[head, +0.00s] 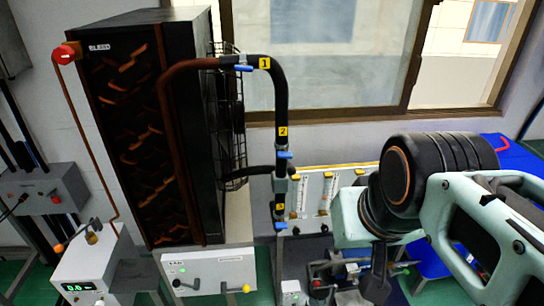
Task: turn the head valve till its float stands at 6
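A pale upright panel (345,178) with narrow clear flow tubes stands right of the dark pipe. One tube (327,192) shows near its middle; the scale and float are too small to read. A dark knob-like part (325,228) sits at the tube's foot; I cannot tell whether this is the head valve. My gripper (374,290) is dark and points down in front of the panel's lower right. Its fingertips are not clear against the dark fittings behind, so I cannot tell its opening or any contact.
A dark pipe (283,100) with blue-handled valves tagged 1 and 2 rises left of the panel. A tall black cabinet (130,130) stands left. A box with a green display (85,280) is lower left. A blue surface (515,155) lies behind my arm.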

